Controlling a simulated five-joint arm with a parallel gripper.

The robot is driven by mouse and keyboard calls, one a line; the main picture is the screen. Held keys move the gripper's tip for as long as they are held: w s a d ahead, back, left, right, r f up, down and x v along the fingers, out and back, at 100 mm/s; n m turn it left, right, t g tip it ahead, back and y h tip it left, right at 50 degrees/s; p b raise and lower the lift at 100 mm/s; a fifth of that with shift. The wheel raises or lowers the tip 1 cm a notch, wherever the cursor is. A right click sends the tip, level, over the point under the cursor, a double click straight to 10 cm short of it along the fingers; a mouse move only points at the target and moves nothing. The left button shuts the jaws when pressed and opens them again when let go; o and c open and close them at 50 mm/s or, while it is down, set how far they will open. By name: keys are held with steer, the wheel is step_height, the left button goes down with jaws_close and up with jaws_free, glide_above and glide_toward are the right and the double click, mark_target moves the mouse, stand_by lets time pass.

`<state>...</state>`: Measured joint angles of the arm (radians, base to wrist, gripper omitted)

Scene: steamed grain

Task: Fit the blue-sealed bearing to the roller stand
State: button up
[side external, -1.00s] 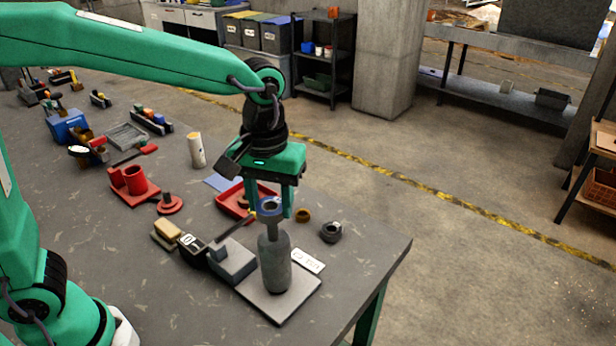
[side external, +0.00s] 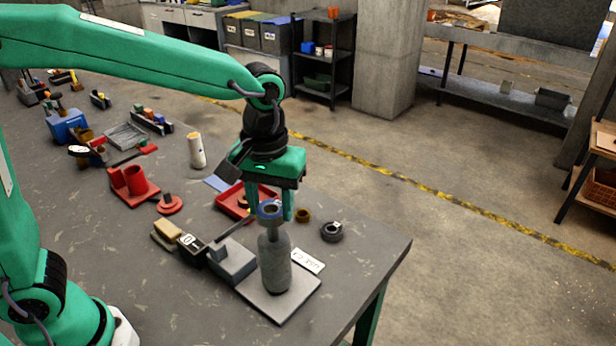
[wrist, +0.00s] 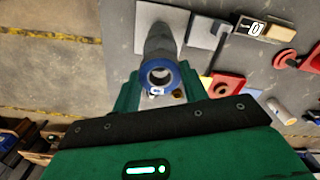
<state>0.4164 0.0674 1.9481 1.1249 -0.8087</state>
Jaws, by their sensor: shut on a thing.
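The blue-sealed bearing (side external: 270,209) is a small blue ring with a grey bore. My gripper (side external: 270,214) points down and is shut on it; the wrist view shows the bearing (wrist: 170,87) between my green fingers (wrist: 160,90). The roller stand (side external: 274,262) is a grey bottle-shaped roller upright on a flat plate, with a narrow neck at the top. The bearing is at the top of this neck, roughly in line with it. I cannot tell whether the neck's end is inside the bore. In the wrist view the roller (wrist: 160,42) appears beyond the bearing.
A grey block (side external: 232,262) stands left of the roller. A red tray (side external: 232,203) lies behind it. A brown ring (side external: 303,215) and a dark ring (side external: 331,232) lie to the right, near a white label card (side external: 307,260). The table's right edge is close.

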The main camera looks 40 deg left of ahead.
steer(key=shift+f, duration=1.15)
stand_by(1.5)
steer(key=o, duration=1.2)
steer(key=shift+c, duration=0.2)
steer(key=shift+r, duration=3.95)
